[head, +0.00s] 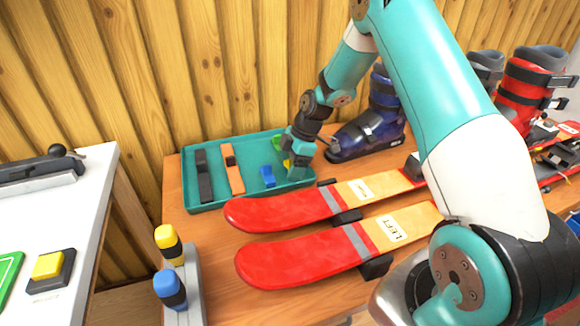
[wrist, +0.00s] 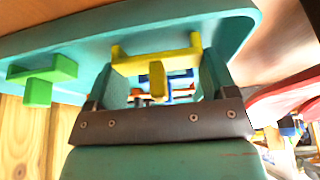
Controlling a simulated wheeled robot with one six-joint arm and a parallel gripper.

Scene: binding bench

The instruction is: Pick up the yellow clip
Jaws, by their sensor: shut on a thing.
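The yellow clip (head: 287,163) is mostly hidden behind my gripper (head: 297,166) in the head view, at the right end of the teal tray. In the wrist view the yellow clip (wrist: 155,57) spans between the two fingers of my gripper (wrist: 157,66), which is shut on it. I cannot tell whether the clip still touches the tray floor.
The teal tray (head: 218,199) also holds a blue clip (head: 268,177), a green clip (head: 277,142), a black strap (head: 204,177) and an orange strap (head: 234,170). A blue boot (head: 366,133) stands right of the tray. Red skis (head: 284,210) lie in front.

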